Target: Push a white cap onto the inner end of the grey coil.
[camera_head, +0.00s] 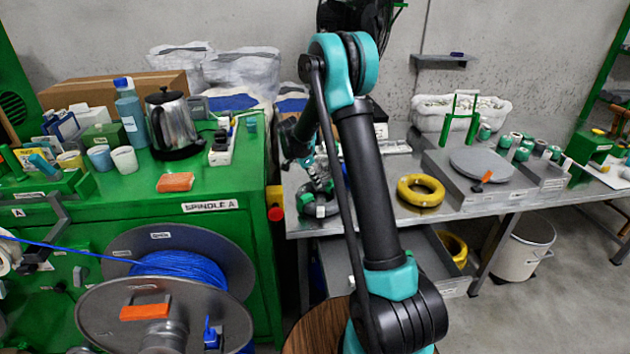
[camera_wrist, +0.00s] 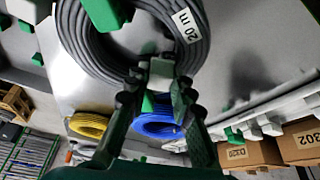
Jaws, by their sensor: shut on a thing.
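The grey coil (camera_wrist: 100,50) fills the top of the wrist view, with a "20 m" label and green ties on it. In the head view, part of the grey coil (camera_head: 322,209) shows on the steel bench, beside my arm. My gripper (camera_wrist: 157,88) is shut on a small white cap (camera_wrist: 161,70) at the lower edge of the coil's ring, as the wrist view has it. I cannot tell whether the cap touches the coil or sits on its end. The coil's inner end is not clearly seen. In the head view my gripper (camera_head: 318,180) is small and partly hidden by my arm.
A yellow coil (camera_head: 421,190) lies on the bench right of my arm. A blue coil (camera_wrist: 158,122) shows beyond my fingers. A grey turntable (camera_head: 482,164) stands further right. A large blue cable spool (camera_head: 178,266) is at the left. A white bin (camera_head: 525,248) stands below the bench.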

